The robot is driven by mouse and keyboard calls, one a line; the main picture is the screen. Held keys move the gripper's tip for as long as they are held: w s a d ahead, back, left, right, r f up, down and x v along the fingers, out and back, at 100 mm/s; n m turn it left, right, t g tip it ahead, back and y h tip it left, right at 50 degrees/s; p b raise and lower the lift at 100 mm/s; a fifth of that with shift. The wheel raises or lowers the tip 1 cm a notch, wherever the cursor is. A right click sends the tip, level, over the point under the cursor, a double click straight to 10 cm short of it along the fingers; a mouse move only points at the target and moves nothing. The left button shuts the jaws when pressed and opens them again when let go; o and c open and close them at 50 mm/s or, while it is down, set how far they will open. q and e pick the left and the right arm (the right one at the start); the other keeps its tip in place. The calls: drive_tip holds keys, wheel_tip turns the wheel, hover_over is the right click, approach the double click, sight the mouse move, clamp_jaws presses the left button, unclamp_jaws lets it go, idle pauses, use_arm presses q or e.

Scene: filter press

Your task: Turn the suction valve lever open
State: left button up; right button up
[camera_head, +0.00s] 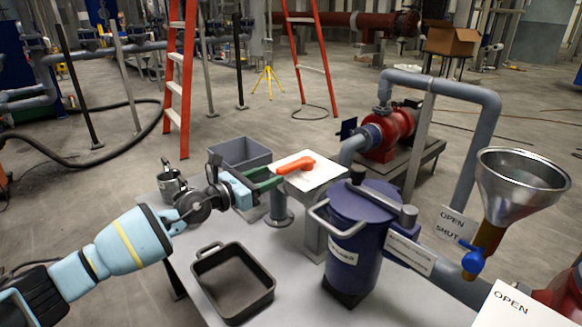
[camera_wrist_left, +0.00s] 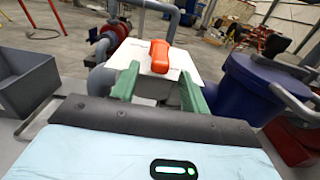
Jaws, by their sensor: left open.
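An orange lever (camera_head: 296,165) lies over a white plate (camera_head: 318,178) on top of a grey post, left of the blue strainer pot. In the left wrist view the lever (camera_wrist_left: 159,56) points toward me, and the white plate (camera_wrist_left: 185,62) spreads behind and beside it. My left gripper (camera_head: 272,183) is at the plate's left edge. Its green fingers are spread in the left wrist view (camera_wrist_left: 158,88), one on each side of the lever's line, with the lever just beyond the tips. Nothing shows held between them. My right gripper is not in view.
The dark blue pot (camera_head: 354,235) with a bar handle stands close right of the plate. A grey bin (camera_head: 240,153), a metal jug (camera_head: 171,183) and a black tray (camera_head: 233,284) are near my left arm. A steel funnel (camera_head: 522,180) and blue-handled valve (camera_head: 472,256) stand at right.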

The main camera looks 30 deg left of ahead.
sight(301, 162)
use_arm(q)
drive_tip(key=shift+b+x, duration=0.9)
drive_tip(key=shift+x, duration=2.9)
drive_tip(key=shift+c, duration=0.3)
clamp_jaws()
